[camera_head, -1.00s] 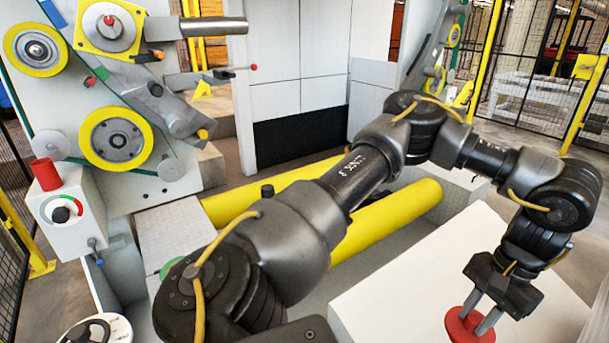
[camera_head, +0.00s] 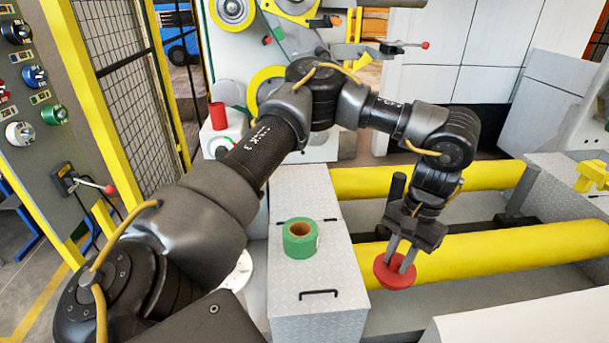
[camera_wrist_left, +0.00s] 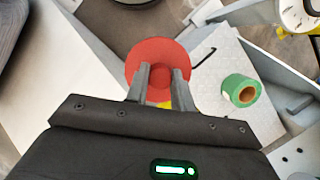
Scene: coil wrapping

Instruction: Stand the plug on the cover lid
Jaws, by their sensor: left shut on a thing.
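The red plug (camera_head: 394,276) is a round disc with a narrower stub. My left gripper (camera_head: 402,258) is shut on it and holds it in the air, right of the cover lid and in front of the yellow rollers. The cover lid (camera_head: 338,270) is a grey diamond-plate surface with a black handle, at the middle of the head view. In the left wrist view the plug (camera_wrist_left: 150,54) is between the fingertips (camera_wrist_left: 162,72), with the lid (camera_wrist_left: 224,62) behind it to the right. My right gripper is not in view.
A green tape roll (camera_head: 300,239) stands on the diamond plate. The lid's black handle (camera_head: 318,293) rises near its front. Yellow rollers (camera_head: 490,256) lie to the right. A white surface (camera_head: 520,325) is at the lower right, and a fence (camera_head: 125,90) at the left.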

